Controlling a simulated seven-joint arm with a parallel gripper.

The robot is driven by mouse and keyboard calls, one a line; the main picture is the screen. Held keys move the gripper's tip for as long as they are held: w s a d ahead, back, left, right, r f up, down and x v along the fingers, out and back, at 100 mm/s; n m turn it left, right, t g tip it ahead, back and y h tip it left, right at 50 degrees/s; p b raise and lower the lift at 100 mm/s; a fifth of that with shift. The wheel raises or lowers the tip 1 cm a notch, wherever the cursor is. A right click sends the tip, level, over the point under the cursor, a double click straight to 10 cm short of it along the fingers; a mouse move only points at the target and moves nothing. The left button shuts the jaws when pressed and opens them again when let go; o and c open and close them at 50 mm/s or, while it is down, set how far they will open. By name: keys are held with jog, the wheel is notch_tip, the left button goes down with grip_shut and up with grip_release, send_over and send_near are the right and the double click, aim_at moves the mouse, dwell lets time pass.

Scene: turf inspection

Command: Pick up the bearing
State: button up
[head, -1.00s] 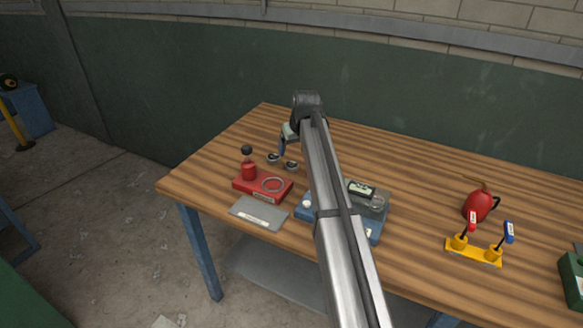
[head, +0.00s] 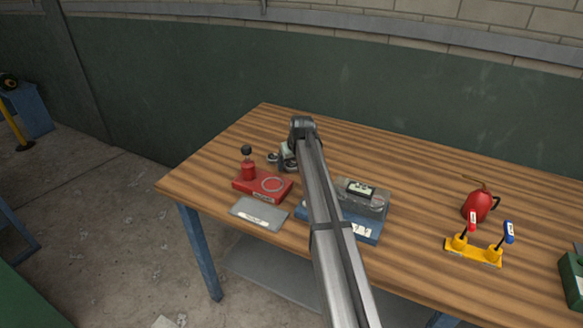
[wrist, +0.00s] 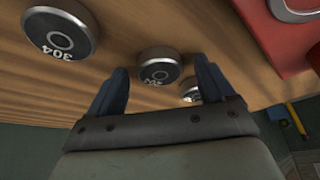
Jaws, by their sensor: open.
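Several dark-rimmed round bearings stand on the wooden table. In the wrist view, a middle bearing (wrist: 158,66) with a marked face lies in line with the gap between the fingers of my gripper (wrist: 160,72), which is open and empty. Whether the fingers reach around it I cannot tell. A bearing marked 304 (wrist: 60,33) is at upper left, outside the fingers. Another bearing (wrist: 190,95) is partly hidden by the right finger. In the head view, one bearing (head: 272,157) shows just left of my gripper (head: 289,161); my arm and gripper hide others.
A red press-like fixture (head: 262,185) with a ring stands close in front of the bearings; its red base (wrist: 294,50) shows in the wrist view. A grey plate (head: 258,214) and a blue instrument (head: 362,228) are nearby.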

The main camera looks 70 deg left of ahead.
jog(key=shift+c, duration=0.3)
jog(key=c, duration=1.2)
jog(key=shift+r, duration=0.1)
